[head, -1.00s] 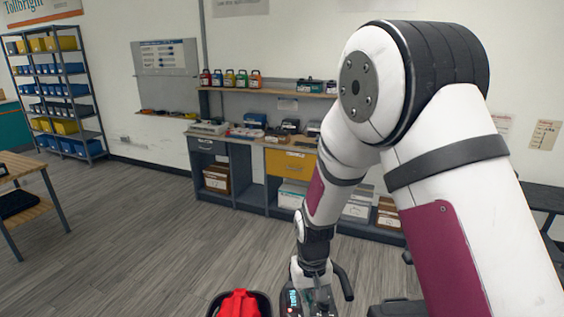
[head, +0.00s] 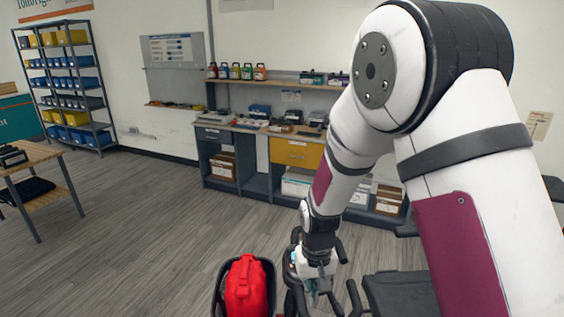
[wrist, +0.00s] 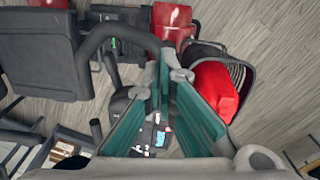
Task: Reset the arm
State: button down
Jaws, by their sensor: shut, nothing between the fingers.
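My white and maroon arm fills the right of the head view and reaches down to the scooter area. My gripper (head: 312,290) is low in the head view, over dark handlebars. In the wrist view the two teal fingers of my gripper (wrist: 172,76) converge at their tips with nothing between them. A small panel with a lit display (wrist: 160,135) shows between and below the fingers. A red bag (head: 245,287) sits in a black basket (head: 219,293) left of my gripper. The bag also shows in the wrist view (wrist: 213,88), right of the fingers.
A black scooter seat (head: 400,290) is right of my gripper, and curved black bars lie close around it. A workbench (head: 262,185) stands along the back wall. A shelf rack (head: 92,90) and a wooden table (head: 40,160) are at left. Open floor (head: 140,230) lies between.

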jog(key=s+d+r+t+b, duration=0.1)
jog(key=s+d+r, duration=0.15)
jog(key=r, duration=0.65)
jog(key=s+d+r+t, duration=0.2)
jog(key=d+r, duration=0.2)
jog(key=r, duration=0.6)
jog(key=s+d+r+t, duration=0.1)
jog(key=s+d+r, duration=0.1)
jog(key=s+r, duration=0.2)
jog(key=s+d+r+m+t+b, duration=0.1)
jog(key=s+d+r, duration=0.2)
jog(key=s, duration=0.7)
jog(key=shift+d+r+m, duration=0.15)
jog(key=shift+r+m, duration=0.15)
jog(key=shift+r, duration=0.45)
